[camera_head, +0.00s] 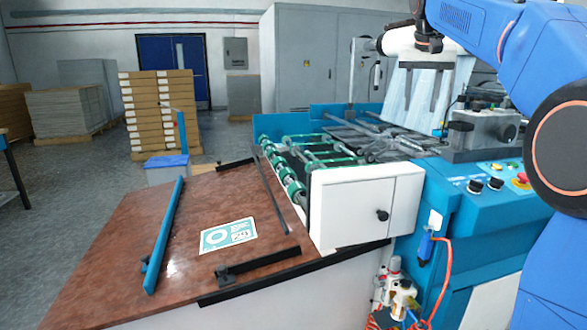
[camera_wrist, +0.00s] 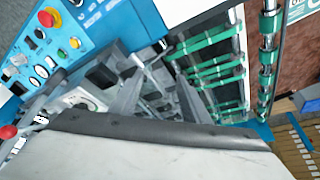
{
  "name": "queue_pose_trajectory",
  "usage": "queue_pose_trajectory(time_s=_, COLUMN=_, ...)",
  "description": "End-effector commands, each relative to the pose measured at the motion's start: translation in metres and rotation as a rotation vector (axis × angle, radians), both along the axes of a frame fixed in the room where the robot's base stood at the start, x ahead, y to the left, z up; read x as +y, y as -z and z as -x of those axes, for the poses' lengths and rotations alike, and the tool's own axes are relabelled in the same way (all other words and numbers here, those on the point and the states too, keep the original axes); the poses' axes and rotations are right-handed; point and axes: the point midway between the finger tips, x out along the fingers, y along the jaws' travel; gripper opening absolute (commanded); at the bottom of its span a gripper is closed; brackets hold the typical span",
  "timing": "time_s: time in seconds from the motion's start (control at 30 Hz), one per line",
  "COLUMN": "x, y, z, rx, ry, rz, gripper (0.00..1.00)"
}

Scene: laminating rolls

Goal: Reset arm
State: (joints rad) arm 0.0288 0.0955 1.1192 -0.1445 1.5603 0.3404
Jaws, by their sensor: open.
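My gripper (camera_head: 420,106) is at the upper right of the head view, above the machine, with its two dark fingers pointing down and spread apart. Nothing shows held between them. A white roll (camera_head: 398,42) sits high on the machine beside my wrist, and a pale translucent film (camera_head: 455,85) hangs behind the fingers. In the wrist view, a large pale surface with a dark grey edge (camera_wrist: 150,130) fills the bottom; I cannot tell exactly what it is.
The blue laminating machine (camera_head: 450,195) has green-banded rollers (camera_head: 295,180) and a control panel with buttons (camera_head: 500,182). A brown table (camera_head: 120,240) with a printed sheet (camera_head: 228,235) and blue bar (camera_head: 165,235) lies left. Stacked boxes (camera_head: 160,105) stand behind.

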Motion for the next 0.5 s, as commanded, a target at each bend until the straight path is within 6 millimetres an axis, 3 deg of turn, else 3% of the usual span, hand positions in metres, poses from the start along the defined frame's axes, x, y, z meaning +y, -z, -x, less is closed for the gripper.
queue_pose_trajectory(time_s=0.03, x=0.003, y=0.005, z=0.017, rx=0.001, ry=-0.017, rz=0.000, gripper=0.42)
queue_pose_trajectory(time_s=0.27, x=0.013, y=0.041, z=0.080, rx=0.000, ry=-0.093, rz=0.002, gripper=0.42)
queue_pose_trajectory(time_s=0.5, x=0.024, y=0.092, z=0.149, rx=-0.001, ry=-0.167, rz=0.002, gripper=0.42)
